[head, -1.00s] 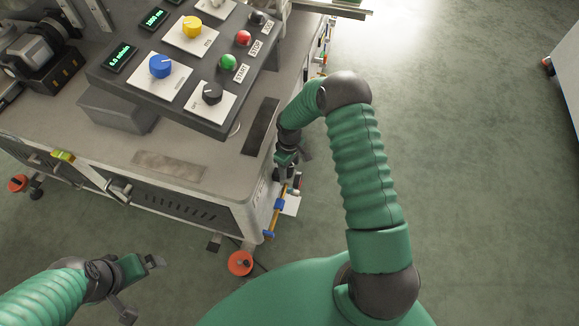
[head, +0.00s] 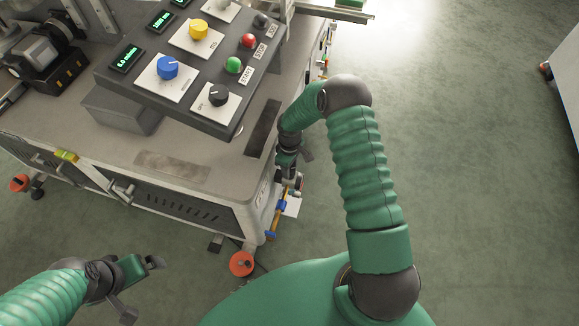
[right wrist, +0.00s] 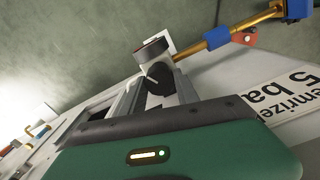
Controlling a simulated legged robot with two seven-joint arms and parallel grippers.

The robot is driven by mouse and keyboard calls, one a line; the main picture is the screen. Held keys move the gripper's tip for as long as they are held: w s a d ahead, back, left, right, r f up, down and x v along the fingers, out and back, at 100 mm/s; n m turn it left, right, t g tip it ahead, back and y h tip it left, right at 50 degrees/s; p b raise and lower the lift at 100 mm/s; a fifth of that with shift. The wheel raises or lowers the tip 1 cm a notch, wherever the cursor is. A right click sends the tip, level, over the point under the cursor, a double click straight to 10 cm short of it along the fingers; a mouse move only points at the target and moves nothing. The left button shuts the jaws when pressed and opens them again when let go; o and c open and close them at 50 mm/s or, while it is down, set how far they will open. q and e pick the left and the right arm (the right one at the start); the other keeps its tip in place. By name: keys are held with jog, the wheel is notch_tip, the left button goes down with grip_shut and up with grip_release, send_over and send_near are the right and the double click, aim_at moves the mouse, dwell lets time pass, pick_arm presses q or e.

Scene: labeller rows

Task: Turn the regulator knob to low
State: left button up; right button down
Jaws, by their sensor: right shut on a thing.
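The regulator knob (right wrist: 158,77) is black with a pale pointer line. In the right wrist view it sits between the two grey fingers of my right gripper (right wrist: 156,89), which is shut on it. A round pale-faced part, perhaps the gauge (right wrist: 151,49), is just beyond the knob. In the head view my right gripper (head: 292,182) is at the machine's near right corner, and the knob cannot be made out there. Any low marking is not visible. My left gripper (head: 141,285) is open and empty, in front of the machine.
A brass pipe (right wrist: 257,19) with blue fittings runs beside the knob. A printed label (right wrist: 285,92) is on the machine side. The control panel (head: 205,75) with coloured knobs and buttons stands above. An orange-footed caster (head: 242,263) is below.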

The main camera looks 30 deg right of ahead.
jog(key=shift+s+n+p, duration=0.25)
jog(key=shift+n+p, duration=0.5)
jog(key=shift+n, duration=0.35)
jog(key=n+p, duration=0.1)
jog(key=n, duration=0.1)
jog(key=shift+d+n, duration=0.1)
jog(key=shift+n, duration=0.3)
jog(key=n+p, duration=0.1)
jog(key=n, duration=0.2)
jog(key=shift+f, duration=0.1)
jog(key=shift+n+p, duration=0.4)
jog(key=shift+n, duration=0.8)
jog(key=shift+d, duration=0.1)
jog(key=c, duration=1.3)
grip_release()
jog(key=o, duration=0.4)
jog(key=shift+w, duration=0.1)
